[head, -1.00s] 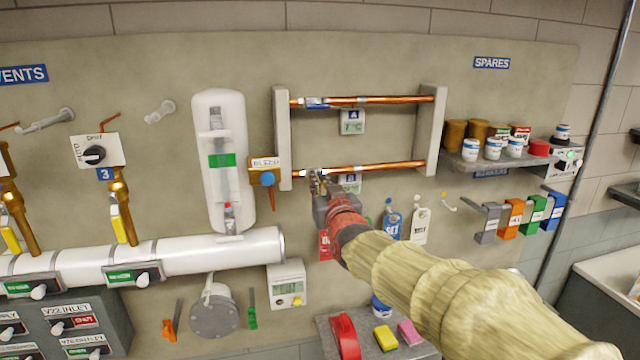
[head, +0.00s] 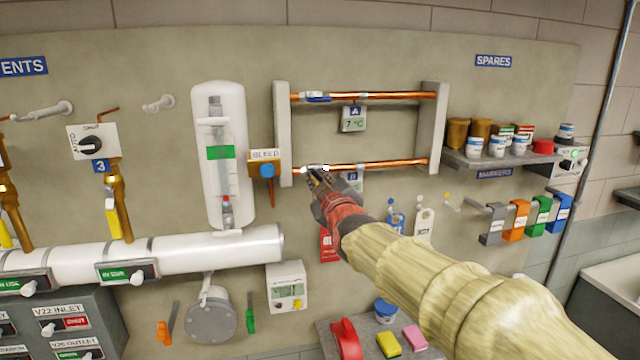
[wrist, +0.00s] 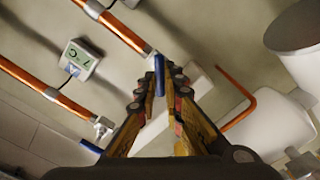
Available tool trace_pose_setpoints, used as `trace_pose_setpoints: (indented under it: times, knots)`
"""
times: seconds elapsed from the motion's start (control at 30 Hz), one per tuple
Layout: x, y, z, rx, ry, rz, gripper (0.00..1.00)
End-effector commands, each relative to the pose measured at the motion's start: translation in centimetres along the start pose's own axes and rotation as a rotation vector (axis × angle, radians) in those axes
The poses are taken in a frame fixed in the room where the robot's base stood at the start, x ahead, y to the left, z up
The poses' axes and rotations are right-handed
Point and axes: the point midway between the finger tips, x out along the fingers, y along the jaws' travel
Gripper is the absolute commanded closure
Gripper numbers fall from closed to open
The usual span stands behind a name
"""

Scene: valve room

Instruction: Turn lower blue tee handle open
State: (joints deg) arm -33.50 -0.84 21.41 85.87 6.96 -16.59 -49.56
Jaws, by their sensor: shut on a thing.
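The lower blue tee handle (wrist: 158,75) stands between my fingertips in the wrist view, on the valve at the end of the lower copper pipe (head: 385,165). My gripper (head: 318,180) reaches the left end of that pipe and is shut on the handle. In the head view my gripper hides most of the handle. The upper copper pipe (head: 390,96) has its own blue handle (head: 317,97), lying along the pipe. In the wrist view that upper handle (wrist: 90,147) shows at the lower left, clear of my fingers.
A BLEED valve (head: 265,169) sits close to the left of my gripper. Grey posts (head: 282,130) hold the pipes. The A tag (head: 353,120) hangs between the pipes; the B tag is partly hidden behind my gripper. A spares shelf (head: 500,163) is at the right.

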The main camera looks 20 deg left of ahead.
Motion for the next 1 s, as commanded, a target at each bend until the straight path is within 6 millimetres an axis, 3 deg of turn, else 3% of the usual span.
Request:
trace_pose_setpoints:
  times: [0.6,1.0]
  knots:
    - [0.01,-0.34,0.09,-0.566,-0.001,-0.002,1.0]
    - [0.02,-0.45,0.17,-0.788,0.0,-0.002,1.0]
